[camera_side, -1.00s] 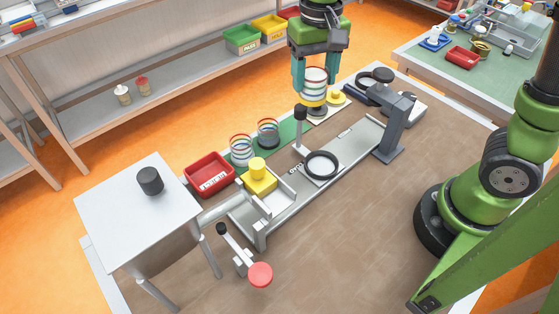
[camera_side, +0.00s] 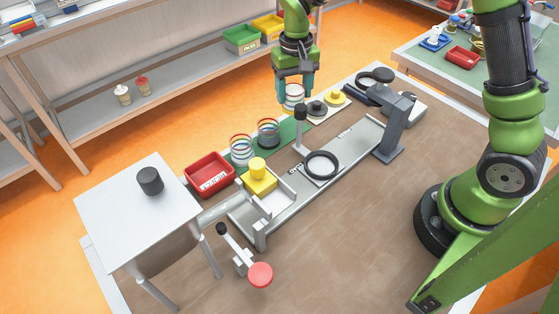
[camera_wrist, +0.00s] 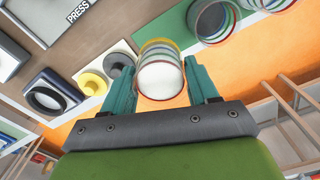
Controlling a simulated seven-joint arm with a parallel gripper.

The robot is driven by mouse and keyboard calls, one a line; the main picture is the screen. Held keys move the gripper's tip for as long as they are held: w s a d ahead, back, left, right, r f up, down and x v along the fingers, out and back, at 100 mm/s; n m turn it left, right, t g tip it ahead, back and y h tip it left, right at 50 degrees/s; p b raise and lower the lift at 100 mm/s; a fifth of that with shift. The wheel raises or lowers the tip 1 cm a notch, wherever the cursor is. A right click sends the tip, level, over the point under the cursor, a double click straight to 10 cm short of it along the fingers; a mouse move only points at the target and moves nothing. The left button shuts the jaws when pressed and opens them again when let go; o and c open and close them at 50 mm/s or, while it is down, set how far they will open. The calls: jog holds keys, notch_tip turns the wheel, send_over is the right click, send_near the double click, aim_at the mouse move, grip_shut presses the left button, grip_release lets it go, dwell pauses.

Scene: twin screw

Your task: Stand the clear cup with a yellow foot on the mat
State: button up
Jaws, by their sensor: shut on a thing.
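My gripper (camera_side: 294,88) is shut on a clear striped cup (camera_side: 293,97). It holds the cup above the far end of the green mat (camera_side: 287,131), behind the dark-topped post. In the wrist view the cup (camera_wrist: 160,72) sits between the two teal fingers of my gripper (camera_wrist: 162,85). Two other striped clear cups stand on the mat, one at the left (camera_side: 241,150) and one with a dark foot (camera_side: 268,133).
A pale pad holds a dark round part (camera_side: 317,107) and a yellow round part (camera_side: 335,97) right of my gripper. A dark-topped post (camera_side: 300,125) and grey press (camera_side: 394,125) stand in front. A red bin (camera_side: 209,174) is left of the mat.

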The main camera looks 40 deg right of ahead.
aim_at(293, 109)
jog(key=shift+f, duration=2.6)
jog(key=shift+f, duration=0.45)
jog(key=o, duration=1.4)
jog(key=shift+r, duration=0.1)
jog(key=shift+r, duration=3.45)
